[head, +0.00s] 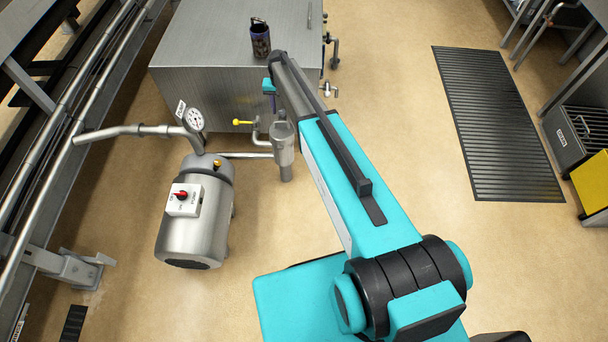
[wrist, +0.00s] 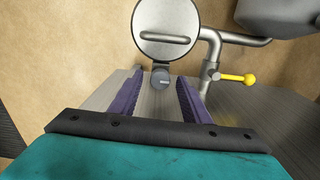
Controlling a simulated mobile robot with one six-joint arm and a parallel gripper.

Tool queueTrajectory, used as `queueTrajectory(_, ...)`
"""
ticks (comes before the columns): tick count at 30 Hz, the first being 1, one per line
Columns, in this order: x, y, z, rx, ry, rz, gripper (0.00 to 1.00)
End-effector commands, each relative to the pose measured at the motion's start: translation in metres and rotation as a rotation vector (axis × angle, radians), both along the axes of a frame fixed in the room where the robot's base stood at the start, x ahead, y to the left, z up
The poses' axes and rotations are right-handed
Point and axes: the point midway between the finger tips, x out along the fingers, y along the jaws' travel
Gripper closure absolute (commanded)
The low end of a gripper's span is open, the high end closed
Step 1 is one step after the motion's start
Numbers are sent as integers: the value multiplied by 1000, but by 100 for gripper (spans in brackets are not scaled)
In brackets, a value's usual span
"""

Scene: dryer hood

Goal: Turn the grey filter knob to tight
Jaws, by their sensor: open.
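The grey filter knob (wrist: 160,78) is a small round dial with a pale mark, on the side of the round grey filter (wrist: 166,32). In the wrist view it appears between the two purple fingers of my gripper (wrist: 160,83), which are open with gaps on both sides. I cannot tell how deep the knob lies between them. In the head view the filter (head: 284,150) hangs on the pipe near the metal cabinet, with my gripper (head: 271,103) just above and left of it, partly hidden by my arm. The knob's mark is too small to read.
A yellow-handled valve (head: 242,122) is left of the filter; it also shows in the wrist view (wrist: 240,79). A dark can (head: 260,40) sits on the cabinet (head: 205,45).

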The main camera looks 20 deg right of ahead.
Motion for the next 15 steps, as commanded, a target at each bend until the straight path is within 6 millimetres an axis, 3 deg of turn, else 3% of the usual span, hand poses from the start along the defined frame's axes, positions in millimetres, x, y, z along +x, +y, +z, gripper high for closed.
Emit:
queueTrajectory(7,0,0,0,0,0,140,57)
queueTrajectory(15,0,0,37,0,-2,141,57)
